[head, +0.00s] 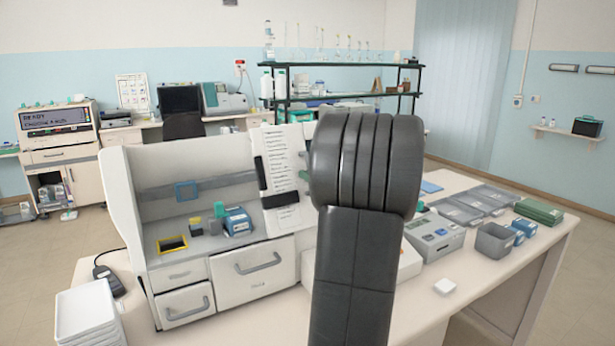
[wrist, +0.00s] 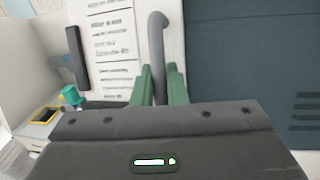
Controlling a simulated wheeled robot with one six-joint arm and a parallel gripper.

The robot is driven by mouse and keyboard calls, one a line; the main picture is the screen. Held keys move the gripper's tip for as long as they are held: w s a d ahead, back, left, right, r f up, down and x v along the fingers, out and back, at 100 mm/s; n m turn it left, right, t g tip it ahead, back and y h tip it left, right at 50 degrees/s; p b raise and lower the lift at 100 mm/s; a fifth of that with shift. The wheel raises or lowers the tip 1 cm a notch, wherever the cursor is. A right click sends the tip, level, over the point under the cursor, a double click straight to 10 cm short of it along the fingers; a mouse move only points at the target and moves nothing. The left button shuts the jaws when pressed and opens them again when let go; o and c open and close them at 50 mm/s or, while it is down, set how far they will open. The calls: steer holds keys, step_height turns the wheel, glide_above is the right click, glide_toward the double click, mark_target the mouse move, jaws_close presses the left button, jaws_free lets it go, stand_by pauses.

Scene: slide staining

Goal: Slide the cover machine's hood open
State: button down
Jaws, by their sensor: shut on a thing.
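The cover machine (head: 225,192) is a white bench unit with an open-fronted bay at its left, while my arm hides its right part in the head view. In the wrist view, a dark blue-grey panel (wrist: 250,60), seemingly the hood, fills the right side. An upright grey bar handle (wrist: 158,40) with a bent top stands at the panel's left edge. My gripper (wrist: 160,88) has its green fingers shut on this handle, one on each side. The handle's lower end is hidden behind my gripper's body.
A printed white panel (wrist: 110,45) and a black strip (wrist: 77,58) lie left of the handle. Small bottles and a blue box (head: 238,221) stand in the bay. Grey trays (head: 462,208) and a grey instrument (head: 434,236) stand on the bench at right.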

steer(key=c, duration=1.7)
jaws_free()
steer(key=shift+c, duration=0.2)
steer(key=b+v, duration=0.3)
steer(key=v, duration=1.1)
steer(key=shift+w+r, duration=0.1)
steer(key=shift+w, duration=0.05)
steer(key=p+x, duration=0.3)
steer(key=x, duration=1.1)
steer(key=shift+s+a, duration=0.3)
steer(key=shift+d, duration=0.1)
